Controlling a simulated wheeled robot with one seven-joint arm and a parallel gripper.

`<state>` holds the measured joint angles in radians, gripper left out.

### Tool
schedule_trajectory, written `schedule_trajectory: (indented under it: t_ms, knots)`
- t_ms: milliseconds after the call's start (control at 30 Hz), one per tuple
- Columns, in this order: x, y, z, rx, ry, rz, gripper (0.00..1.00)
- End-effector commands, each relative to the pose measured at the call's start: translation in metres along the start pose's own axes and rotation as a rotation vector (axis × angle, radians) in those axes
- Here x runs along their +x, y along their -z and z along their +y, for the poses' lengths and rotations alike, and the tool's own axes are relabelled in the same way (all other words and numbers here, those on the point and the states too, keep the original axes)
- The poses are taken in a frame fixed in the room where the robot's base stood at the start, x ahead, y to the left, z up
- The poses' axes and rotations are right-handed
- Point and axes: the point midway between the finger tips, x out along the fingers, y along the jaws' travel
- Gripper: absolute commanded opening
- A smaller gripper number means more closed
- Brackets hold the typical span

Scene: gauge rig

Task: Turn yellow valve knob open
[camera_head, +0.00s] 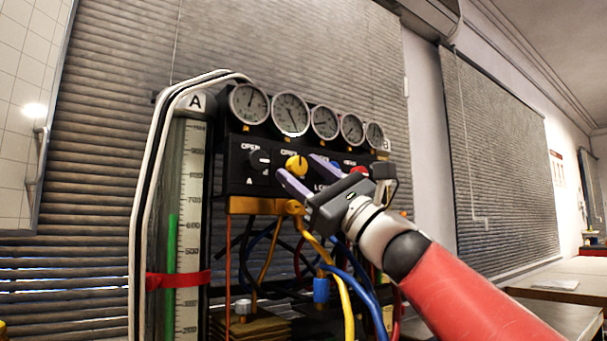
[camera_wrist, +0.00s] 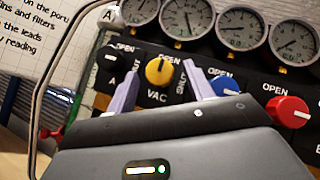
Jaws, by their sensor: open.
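The yellow valve knob (camera_head: 296,165) sits on the black panel of the gauge rig, under the row of gauges. In the wrist view the yellow knob (camera_wrist: 159,71) has a dark pointer line directed up, slightly right, with "OPEN" above it and "VAC" below. My gripper (camera_head: 298,171) is open in front of the panel. In the wrist view its two purple fingers (camera_wrist: 160,85) stand on either side of the yellow knob, with the knob between them in the picture. I cannot tell whether either finger touches it.
A black knob (camera_wrist: 110,58) is left of the yellow one; a blue knob (camera_wrist: 225,86) and red knob (camera_wrist: 287,111) are to its right. Several round gauges (camera_head: 290,114) run above. Hoses and cables (camera_head: 345,280) hang below; a graduated column (camera_head: 188,240) stands left.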

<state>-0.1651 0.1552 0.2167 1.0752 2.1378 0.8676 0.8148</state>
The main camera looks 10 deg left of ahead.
Motion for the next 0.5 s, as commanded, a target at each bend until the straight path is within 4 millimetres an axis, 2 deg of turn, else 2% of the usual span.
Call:
schedule_trajectory:
  t_ms: [300,500]
  knots:
    - [-0.055,0.002,0.001,-0.004,0.003,0.002,0.52]
    - [-0.071,0.001,0.001,-0.002,0.001,0.001,0.52]
